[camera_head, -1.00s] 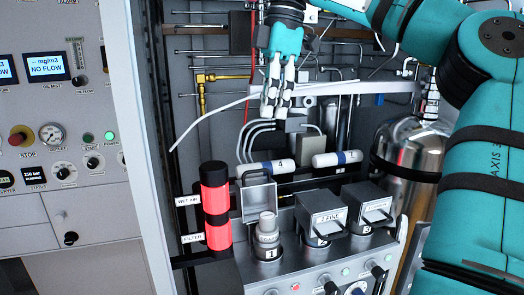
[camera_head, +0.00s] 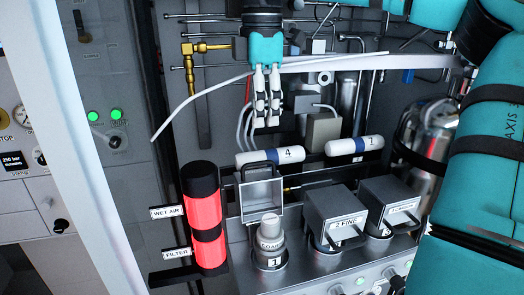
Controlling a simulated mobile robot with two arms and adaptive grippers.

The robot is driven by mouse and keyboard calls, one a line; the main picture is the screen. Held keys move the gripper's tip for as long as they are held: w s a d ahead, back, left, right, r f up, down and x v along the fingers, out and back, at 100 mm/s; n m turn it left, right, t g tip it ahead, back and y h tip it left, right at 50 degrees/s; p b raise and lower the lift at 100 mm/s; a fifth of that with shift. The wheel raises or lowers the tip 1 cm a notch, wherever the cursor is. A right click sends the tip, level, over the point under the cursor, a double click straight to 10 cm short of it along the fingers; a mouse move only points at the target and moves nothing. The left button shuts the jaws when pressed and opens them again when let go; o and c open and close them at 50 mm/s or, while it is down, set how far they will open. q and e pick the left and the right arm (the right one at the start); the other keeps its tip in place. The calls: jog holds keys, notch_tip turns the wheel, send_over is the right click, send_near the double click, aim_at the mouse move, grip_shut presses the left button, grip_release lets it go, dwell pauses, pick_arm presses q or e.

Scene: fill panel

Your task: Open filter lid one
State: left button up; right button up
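Filter lid one (camera_head: 262,196) is a square, hollow grey cover with a dark handle. It stands swung up on its hinge, behind the round filter insert marked COARSE (camera_head: 269,234), so the opening marked 1 is uncovered. My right gripper (camera_head: 267,124) points down above and behind the lid, clear of it, with nothing seen in it. Its two fingers show close side by side; I cannot tell whether they are apart. Lid two, marked FINE (camera_head: 334,215), and the third lid (camera_head: 388,205) are down. My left gripper is not in view.
A red and black cylinder (camera_head: 203,215) stands left of the lids. White cartridges marked 4 (camera_head: 269,157) and 1 (camera_head: 354,145) lie behind them. Thin pipes fill the back panel. A shiny tank (camera_head: 430,140) stands at right, partly behind my arm.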

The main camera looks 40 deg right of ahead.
notch_tip(320, 180, down, 6)
jog(key=shift+d+r+p, duration=0.15)
jog(key=shift+r+p, duration=0.1)
jog(key=shift+p, duration=0.4)
notch_tip(320, 180, down, 2)
jog(key=shift+f+p, duration=0.1)
jog(key=shift+p, duration=0.2)
jog(key=shift+f, duration=0.7)
jog(key=c, duration=0.6)
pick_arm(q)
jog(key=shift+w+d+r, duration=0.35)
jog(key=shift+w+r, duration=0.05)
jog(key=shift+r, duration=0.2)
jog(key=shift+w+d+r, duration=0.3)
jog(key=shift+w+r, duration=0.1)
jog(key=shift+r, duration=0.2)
pick_arm(e)
grip_shut()
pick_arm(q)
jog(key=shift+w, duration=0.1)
